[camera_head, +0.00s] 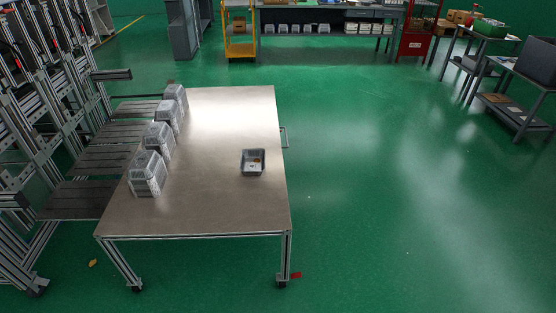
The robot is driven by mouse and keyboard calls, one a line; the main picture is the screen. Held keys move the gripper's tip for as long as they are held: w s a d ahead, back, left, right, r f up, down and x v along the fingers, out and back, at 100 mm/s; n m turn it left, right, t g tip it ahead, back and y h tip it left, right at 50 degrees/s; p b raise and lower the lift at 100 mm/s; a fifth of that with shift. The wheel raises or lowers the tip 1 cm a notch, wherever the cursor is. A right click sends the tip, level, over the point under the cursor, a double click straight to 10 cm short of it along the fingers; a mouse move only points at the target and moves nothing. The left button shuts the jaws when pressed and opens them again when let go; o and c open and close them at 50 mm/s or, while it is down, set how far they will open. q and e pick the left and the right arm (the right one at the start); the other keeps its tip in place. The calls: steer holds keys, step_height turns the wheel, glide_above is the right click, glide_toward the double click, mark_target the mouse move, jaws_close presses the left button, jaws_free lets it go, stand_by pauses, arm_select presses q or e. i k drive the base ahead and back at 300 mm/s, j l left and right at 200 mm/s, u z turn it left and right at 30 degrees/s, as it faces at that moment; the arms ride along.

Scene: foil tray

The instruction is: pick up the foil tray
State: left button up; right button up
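A small grey tray (245,169) sits upright on the metal table (215,203), near its right edge. It looks like the foil tray. Small light and orange-brown items show inside it, too small to make out. Neither of my grippers shows in the head view, and nothing is touching the tray.
Several grey plastic crates (147,173) line the table's left edge, beside metal racks (45,95). The table's middle is bare. Green floor (370,210) lies open in front and to the right. Carts (510,100) stand at the far right, with a yellow trolley (240,45) behind.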

mark_target(253, 161)
steer(key=i+l+z, duration=0.7)
steer(key=z, duration=0.25)
steer(key=i+l+z, duration=0.1)
steer(key=i+z, duration=0.35)
steer(key=i+l, duration=0.1)
steer(key=i, duration=0.4)
steer(key=i+u, duration=0.1)
steer(key=i, duration=0.35)
steer(key=i+j+u, duration=0.1)
steer(key=i+u, duration=0.5)
steer(key=u, duration=0.2)
steer(key=i+u, duration=0.25)
steer(key=u, duration=0.15)
steer(key=i+l+u, duration=0.25)
steer(key=u, duration=0.15)
